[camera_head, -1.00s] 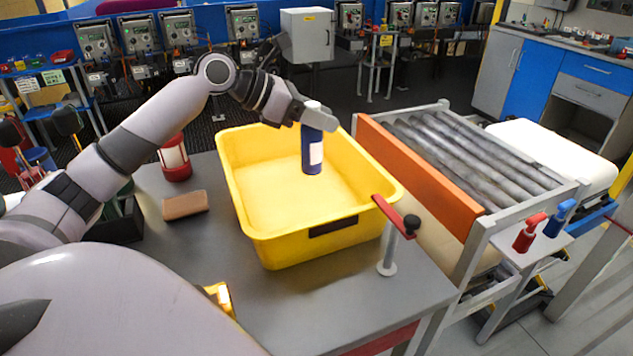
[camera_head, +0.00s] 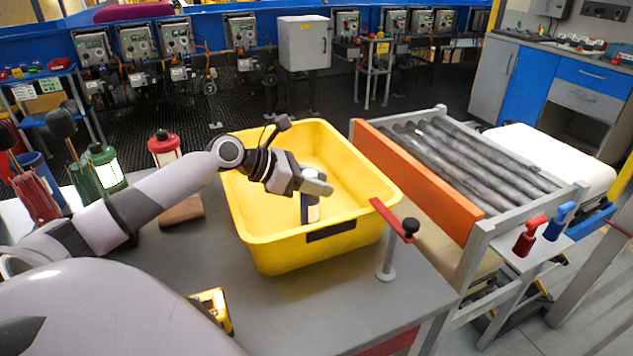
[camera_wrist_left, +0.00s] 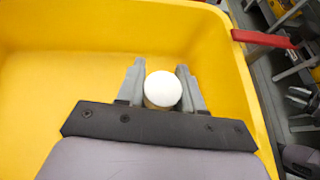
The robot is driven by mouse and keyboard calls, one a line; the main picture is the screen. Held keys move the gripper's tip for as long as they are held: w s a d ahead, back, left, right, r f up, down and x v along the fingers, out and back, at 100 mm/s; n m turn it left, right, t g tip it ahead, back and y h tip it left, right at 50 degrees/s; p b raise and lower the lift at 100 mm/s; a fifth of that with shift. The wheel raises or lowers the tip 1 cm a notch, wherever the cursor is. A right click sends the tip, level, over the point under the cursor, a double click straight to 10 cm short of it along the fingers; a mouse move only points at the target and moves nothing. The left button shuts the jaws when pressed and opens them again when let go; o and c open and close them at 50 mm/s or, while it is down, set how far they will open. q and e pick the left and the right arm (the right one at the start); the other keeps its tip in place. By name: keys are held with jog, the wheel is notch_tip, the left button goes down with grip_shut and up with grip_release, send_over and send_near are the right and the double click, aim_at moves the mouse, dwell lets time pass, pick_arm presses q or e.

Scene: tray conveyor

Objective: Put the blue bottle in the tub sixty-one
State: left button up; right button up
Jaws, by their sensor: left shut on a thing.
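My left gripper (camera_head: 317,186) is inside the yellow tub (camera_head: 270,246), low near its front wall. It is shut on the blue bottle (camera_head: 310,209), whose pale label and dark body show below the fingers. In the left wrist view the bottle's white cap (camera_wrist_left: 163,89) sits between the two fingers, above the yellow tub floor (camera_wrist_left: 60,85). The bottle looks upright. I cannot tell whether its base touches the floor. A dark label plate is on the tub's front, but its number is not readable. My right gripper is not in view.
A roller conveyor (camera_head: 470,160) with an orange side board (camera_head: 415,180) stands right of the tub. A red lever (camera_head: 395,218) on a post is close to the tub's right front corner. A brown block (camera_head: 182,211) and red and green lanterns stand to the left.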

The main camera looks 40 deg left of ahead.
pick_arm(q)
jog(key=o, duration=1.1)
jog(key=shift+s, duration=0.1)
jog(key=shift+v, duration=5.9)
